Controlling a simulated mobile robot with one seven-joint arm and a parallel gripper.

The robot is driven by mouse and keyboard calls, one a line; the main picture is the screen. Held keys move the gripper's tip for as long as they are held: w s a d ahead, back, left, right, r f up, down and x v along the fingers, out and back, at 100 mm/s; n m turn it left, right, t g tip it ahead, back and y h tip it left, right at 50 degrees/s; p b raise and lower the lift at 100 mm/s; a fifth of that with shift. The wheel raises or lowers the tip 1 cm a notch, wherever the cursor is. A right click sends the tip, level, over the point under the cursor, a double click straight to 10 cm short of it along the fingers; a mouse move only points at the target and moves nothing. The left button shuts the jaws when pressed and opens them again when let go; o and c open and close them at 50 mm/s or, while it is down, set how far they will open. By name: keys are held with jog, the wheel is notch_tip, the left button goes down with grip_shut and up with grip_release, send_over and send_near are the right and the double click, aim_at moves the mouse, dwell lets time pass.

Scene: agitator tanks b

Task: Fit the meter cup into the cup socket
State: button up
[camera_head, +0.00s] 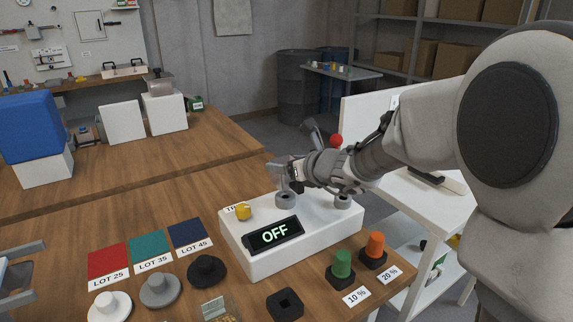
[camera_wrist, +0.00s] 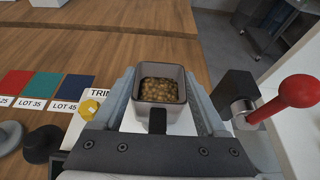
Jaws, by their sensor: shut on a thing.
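The meter cup (camera_wrist: 161,71) is a small square clear-walled cup with a dark rim and handle, filled with brown granules. In the wrist view my gripper (camera_wrist: 160,98) is shut on it, one finger along each side. In the head view my gripper (camera_head: 283,173) holds the cup (camera_head: 275,172) roughly level, over the back of a white machine (camera_head: 255,266). A grey round fitting (camera_head: 285,201) sits on the machine just below it; I cannot tell whether they touch. No part is labelled as the cup socket. A black block with a square hole (camera_head: 285,304) lies on the bench in front.
The machine has an OFF display (camera_head: 274,235), a yellow knob (camera_head: 243,212) and a red-balled lever (camera_wrist: 297,91) right of my gripper. Green (camera_head: 341,263) and orange (camera_head: 375,245) plugs stand at right. Lot cards and round knobbed pieces lie at left.

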jog(key=shift+f+b, duration=1.7)
jog(key=shift+b, duration=0.2)
jog(key=o, duration=1.5)
